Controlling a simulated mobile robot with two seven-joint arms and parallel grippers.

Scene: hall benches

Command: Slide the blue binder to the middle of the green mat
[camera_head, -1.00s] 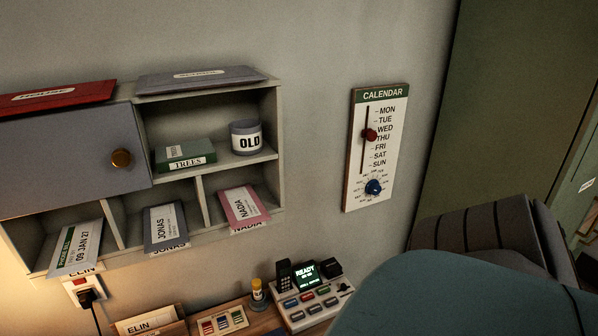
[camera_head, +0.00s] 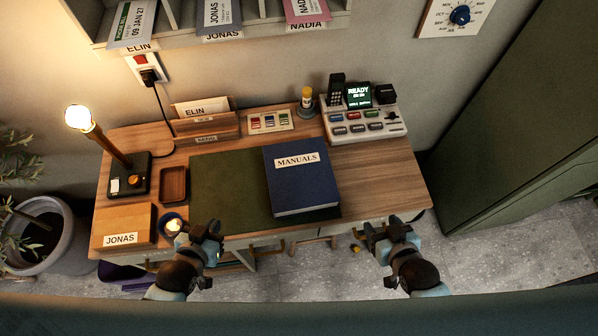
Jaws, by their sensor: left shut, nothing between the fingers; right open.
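The blue binder (camera_head: 299,187), labelled MANUALS, lies flat on the right part of the green mat (camera_head: 225,188). Its lower edge is near the front edge of the desk, and bare mat shows mostly to its left. My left gripper (camera_head: 206,232) is shut and empty at the desk's front edge, left of the binder and apart from it. My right gripper (camera_head: 388,226) is open and empty at the front edge, right of the binder and apart from it.
A lamp (camera_head: 127,178), a small brown tray (camera_head: 173,184) and a JONAS box (camera_head: 124,226) stand left of the mat. A round dark-rimmed cup (camera_head: 173,224) is close to my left gripper. A button console (camera_head: 364,123) stands behind right. The desk (camera_head: 385,178) is clear right of the binder.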

